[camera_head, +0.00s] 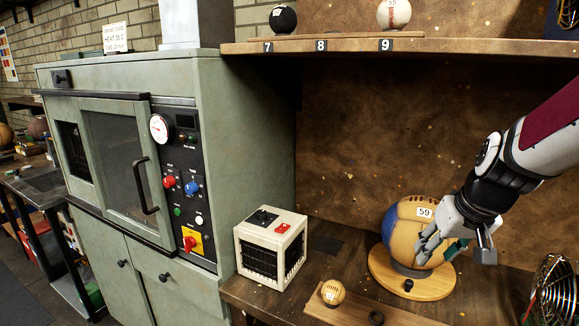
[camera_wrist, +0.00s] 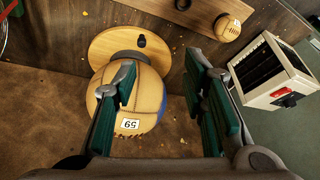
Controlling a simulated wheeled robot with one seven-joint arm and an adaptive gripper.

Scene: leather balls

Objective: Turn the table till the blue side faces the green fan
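A tan leather ball (camera_head: 407,232) with a blue panel (camera_head: 389,228) and a "59" label sits on a round wooden turntable (camera_head: 436,288). The blue panel is on its left, towards the cream box. A small dark knob (camera_head: 408,285) stands on the turntable's front; it also shows in the wrist view (camera_wrist: 141,41). A round wire-caged fan (camera_head: 555,292) is cut off at the lower right; its green colour is not clear. My gripper (camera_head: 458,250) is open at the ball's right. In the wrist view its green-padded fingers (camera_wrist: 168,90) are apart, the left one overlapping the ball; contact is unclear.
A cream box (camera_head: 270,246) with a dark grille stands left of the turntable. A wooden strip (camera_head: 360,309) with a small ball (camera_head: 332,292) and a dark ring lies in front. A shelf (camera_head: 440,46) with balls runs above; a green cabinet (camera_head: 240,140) stands left.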

